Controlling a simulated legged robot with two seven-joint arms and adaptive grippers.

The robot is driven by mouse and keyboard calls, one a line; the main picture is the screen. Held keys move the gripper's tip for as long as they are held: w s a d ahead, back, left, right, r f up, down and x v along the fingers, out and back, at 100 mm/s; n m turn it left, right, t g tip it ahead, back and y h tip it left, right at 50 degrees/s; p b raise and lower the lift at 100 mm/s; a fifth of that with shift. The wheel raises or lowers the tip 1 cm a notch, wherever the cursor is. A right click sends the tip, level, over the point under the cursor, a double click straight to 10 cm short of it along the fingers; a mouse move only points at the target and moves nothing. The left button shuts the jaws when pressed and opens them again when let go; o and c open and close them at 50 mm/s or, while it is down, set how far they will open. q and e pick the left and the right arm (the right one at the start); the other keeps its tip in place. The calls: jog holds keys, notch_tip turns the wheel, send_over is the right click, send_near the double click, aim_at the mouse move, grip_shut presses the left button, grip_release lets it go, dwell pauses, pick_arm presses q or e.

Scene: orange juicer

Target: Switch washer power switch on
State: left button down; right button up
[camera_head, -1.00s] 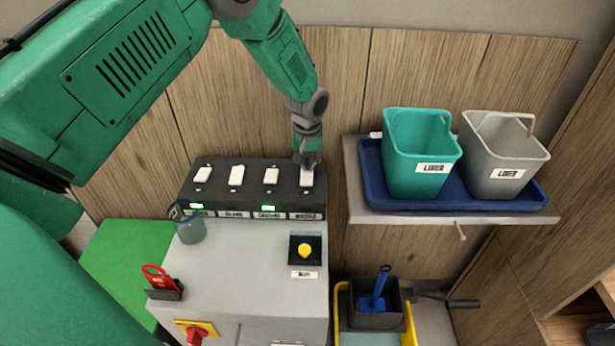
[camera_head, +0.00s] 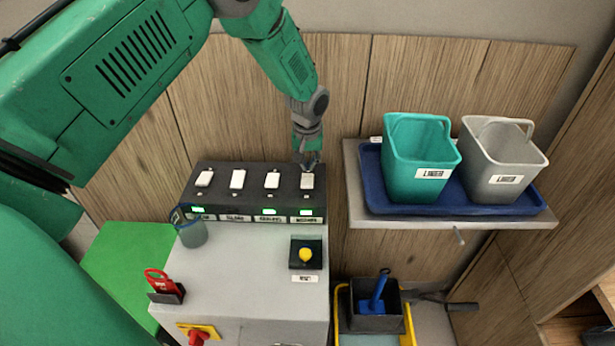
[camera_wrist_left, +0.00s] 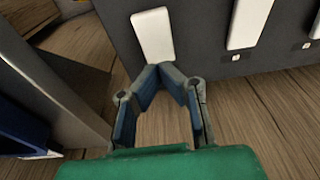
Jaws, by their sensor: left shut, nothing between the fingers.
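A dark switch panel (camera_head: 256,181) stands on the back of a grey cabinet, with several white rocker switches in a row. The rightmost switch (camera_head: 307,181) is just below the fingertips of my left gripper (camera_head: 308,163). Green lights glow under the first, third and rightmost switches; the second has no lit light. The labels are too small to read surely. In the left wrist view, the gripper (camera_wrist_left: 160,72) is shut and empty, its tips close to the lower end of the rightmost switch (camera_wrist_left: 153,34); contact cannot be told. My right gripper is not in view.
The grey cabinet top (camera_head: 245,255) holds a bluish cup (camera_head: 192,232), a yellow button (camera_head: 305,254) and a red tag (camera_head: 158,280). A shelf at right carries a blue tray (camera_head: 372,180) with a teal bucket (camera_head: 415,155) and a grey bucket (camera_head: 497,165). A wooden wall stands behind.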

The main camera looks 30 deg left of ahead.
aim_at(307, 176)
pick_arm(q)
jog(key=shift+r+p, duration=1.5)
jog(key=shift+r, duration=0.9)
jog(key=shift+f, duration=0.1)
